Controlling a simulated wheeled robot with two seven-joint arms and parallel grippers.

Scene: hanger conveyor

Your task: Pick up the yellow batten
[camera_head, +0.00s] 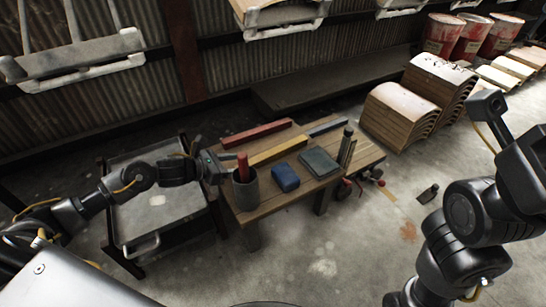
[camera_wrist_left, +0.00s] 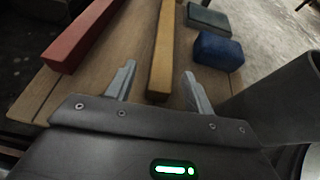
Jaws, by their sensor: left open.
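The yellow batten (camera_head: 278,152) lies on the wooden table (camera_head: 262,211), between a red batten (camera_head: 257,133) and a blue box (camera_head: 285,177). In the left wrist view the yellow batten (camera_wrist_left: 164,48) runs away from me, its near end between the two fingers. My left gripper (camera_wrist_left: 159,74) is open, with a finger on either side of the batten and gaps showing.
A grey cup (camera_head: 246,193) with a red item stands close to my left gripper. A dark pad (camera_head: 319,161), a bottle (camera_head: 346,145) and a blue batten (camera_head: 327,126) are further right. A metal cart (camera_head: 160,220) stands left of the table.

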